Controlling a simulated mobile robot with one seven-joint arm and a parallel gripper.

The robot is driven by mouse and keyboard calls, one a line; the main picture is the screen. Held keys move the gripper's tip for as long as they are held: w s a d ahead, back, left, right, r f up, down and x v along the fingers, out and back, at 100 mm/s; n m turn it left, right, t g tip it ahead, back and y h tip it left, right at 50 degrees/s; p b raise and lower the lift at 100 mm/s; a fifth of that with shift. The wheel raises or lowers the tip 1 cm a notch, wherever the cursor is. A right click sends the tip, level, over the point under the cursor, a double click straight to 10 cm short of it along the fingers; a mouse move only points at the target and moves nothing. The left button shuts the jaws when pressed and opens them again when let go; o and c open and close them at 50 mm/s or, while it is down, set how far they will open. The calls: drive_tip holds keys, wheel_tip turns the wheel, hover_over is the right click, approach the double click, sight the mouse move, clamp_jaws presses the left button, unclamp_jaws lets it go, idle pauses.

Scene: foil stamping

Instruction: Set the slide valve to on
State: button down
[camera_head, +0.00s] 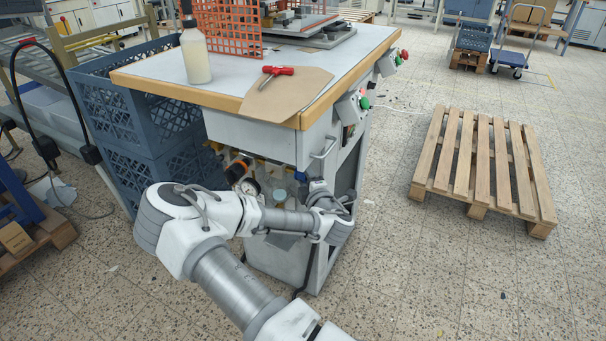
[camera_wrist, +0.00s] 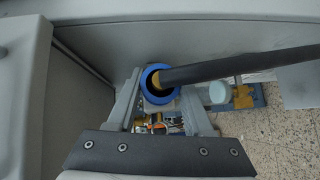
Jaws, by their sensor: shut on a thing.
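A blue ring-shaped collar (camera_wrist: 146,79), which looks like the slide valve's sleeve, sits between the fingers of my gripper (camera_wrist: 160,96) in the wrist view. The gripper is shut on it. A brass fitting and a black hose (camera_wrist: 240,65) come out of the collar's dark opening and run to the right. I cannot tell from the marks whether the valve is on or off.
The cabinet's tabletop (camera_head: 150,79) holds a white bottle (camera_head: 195,57) and a red-handled tool (camera_head: 276,71). Stacked blue-grey crates (camera_head: 115,110) stand at the left. A clear bowl (camera_wrist: 218,92) is close right of my gripper. A pallet (camera_head: 478,155) lies right, with open floor around.

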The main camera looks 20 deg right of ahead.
drive_tip(key=shift+w+a+r+p, duration=0.15)
drive_tip(key=shift+w+a+p, duration=0.15)
drive_tip(key=shift+w+a, duration=0.35)
drive_tip(key=shift+w, duration=0.15)
drive_tip(key=c, duration=0.5)
unclamp_jaws()
drive_tip(key=shift+s, duration=0.1)
drive_tip(key=s+a+r+p, duration=0.1)
drive_tip(key=s+p, duration=0.7)
drive_tip(key=s, duration=0.9)
drive_tip(key=shift+a+r, duration=0.3)
drive_tip(key=shift+a, duration=0.2)
